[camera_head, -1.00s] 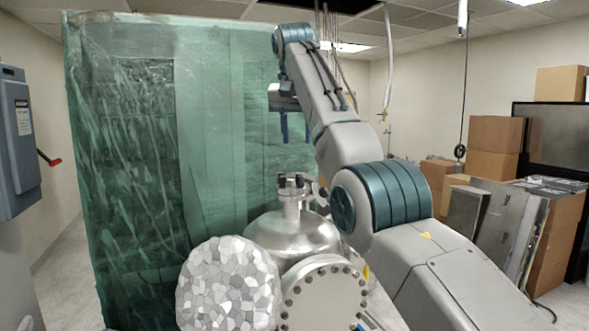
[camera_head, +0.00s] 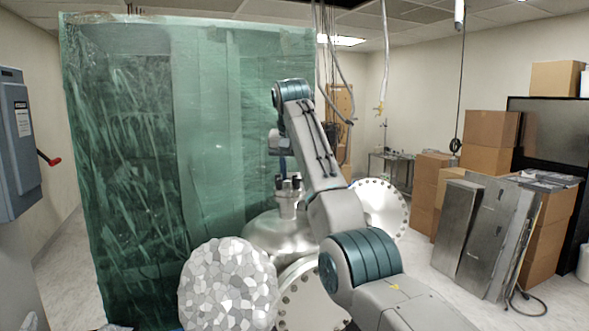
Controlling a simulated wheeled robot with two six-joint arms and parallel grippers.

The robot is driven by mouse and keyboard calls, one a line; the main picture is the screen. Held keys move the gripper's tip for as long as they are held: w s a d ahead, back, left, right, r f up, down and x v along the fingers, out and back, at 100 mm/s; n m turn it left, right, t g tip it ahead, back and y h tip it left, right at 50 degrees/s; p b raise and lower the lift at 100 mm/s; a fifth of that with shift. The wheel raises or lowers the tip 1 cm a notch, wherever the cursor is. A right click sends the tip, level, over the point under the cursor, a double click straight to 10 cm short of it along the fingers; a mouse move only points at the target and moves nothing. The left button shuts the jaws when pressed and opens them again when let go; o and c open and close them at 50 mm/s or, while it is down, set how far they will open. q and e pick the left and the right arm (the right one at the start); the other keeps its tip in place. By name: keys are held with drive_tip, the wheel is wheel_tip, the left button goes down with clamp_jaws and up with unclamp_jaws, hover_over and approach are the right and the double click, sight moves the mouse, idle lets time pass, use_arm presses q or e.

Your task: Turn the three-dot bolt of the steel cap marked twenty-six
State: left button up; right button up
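A rounded steel vessel (camera_head: 268,232) stands in the middle of the head view. Its short neck carries a small flange (camera_head: 287,190) ringed with dark upright bolts. I cannot read any number or dots on the caps or bolts. My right gripper (camera_head: 285,168) points down just above the bolts, with a blue finger showing close to them. My own forearm covers the other finger, so I cannot tell how far the jaws are open or whether they touch a bolt. My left gripper is out of view.
A pale, patchy rounded object (camera_head: 228,285) blocks the lower middle. Green plastic sheeting (camera_head: 120,150) is at left. Boxes (camera_head: 490,130) and metal panels (camera_head: 490,238) stand right.

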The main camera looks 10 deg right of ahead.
drive_tip(key=shift+w+f, duration=0.1)
drive_tip(key=c, duration=0.7)
drive_tip(key=shift+m, duration=0.3)
clamp_jaws()
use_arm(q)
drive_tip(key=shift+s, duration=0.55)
use_arm(e)
drive_tip(key=shift+m+h, duration=0.5)
drive_tip(key=shift+m, duration=0.6)
drive_tip(key=o, duration=0.7)
unclamp_jaws()
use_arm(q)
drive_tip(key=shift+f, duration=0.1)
